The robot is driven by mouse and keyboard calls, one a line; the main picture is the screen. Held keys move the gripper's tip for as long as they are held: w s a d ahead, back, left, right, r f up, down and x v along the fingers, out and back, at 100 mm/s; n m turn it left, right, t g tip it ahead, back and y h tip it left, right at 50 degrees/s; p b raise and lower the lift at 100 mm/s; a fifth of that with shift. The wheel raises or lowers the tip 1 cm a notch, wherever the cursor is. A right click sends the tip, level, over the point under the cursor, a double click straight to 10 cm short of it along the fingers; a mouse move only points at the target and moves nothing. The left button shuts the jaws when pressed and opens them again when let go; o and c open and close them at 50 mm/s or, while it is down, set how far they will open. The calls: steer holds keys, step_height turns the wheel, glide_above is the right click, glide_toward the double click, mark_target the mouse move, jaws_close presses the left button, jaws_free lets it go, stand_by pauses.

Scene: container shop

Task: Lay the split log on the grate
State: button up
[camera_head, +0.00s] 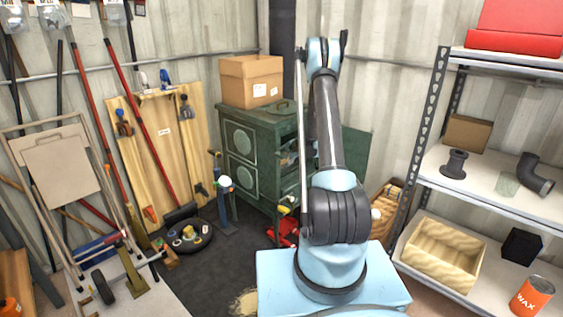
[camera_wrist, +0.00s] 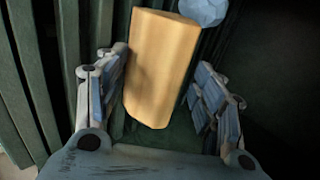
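The split log (camera_wrist: 160,70), a pale tan wooden block, shows in the wrist view between the two fingers of my gripper (camera_wrist: 160,100). The fingers are spread. The left finger is close beside the log and a dark gap shows between the log and the right finger; I cannot tell whether the left one touches. Dark green bars (camera_wrist: 40,75) at the left of the wrist view may be the grate, but I cannot be sure. In the head view the green stove (camera_head: 240,160) stands behind my arm, which hides part of its front. My gripper and the log cannot be made out there.
A pale blue faceted thing (camera_wrist: 203,10) lies beyond the log. A cardboard box (camera_head: 250,80) sits on the stove. A wooden crate (camera_head: 393,196) is partly hidden right of my arm. Metal shelving (camera_head: 430,150) stands at the right; tools lean at the left.

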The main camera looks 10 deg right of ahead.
stand_by(0.3)
steer(key=s+d+r+t+h, duration=0.1)
steer(key=s+d+r, duration=1.1)
steer(key=r, duration=0.4)
steer(key=s+a+r+n+g+h, duration=0.1)
steer(key=s+a+r+n, duration=0.15)
steer(key=s+r, duration=0.45)
steer(key=s+a+r+n+g, duration=0.15)
steer(key=s+a, duration=0.25)
steer(key=s, duration=0.7)
steer(key=s+f+n+g+h, duration=0.1)
steer(key=s+n+h, duration=0.1)
steer(key=s, duration=1.4)
steer(key=s+f+n+g+h, duration=0.1)
steer(key=s+n, duration=0.3)
steer(key=s, duration=1.1)
steer(key=shift+s+a+f+g+h, duration=0.4)
steer(key=shift+f+g, duration=0.15)
steer(key=shift+f, duration=0.25)
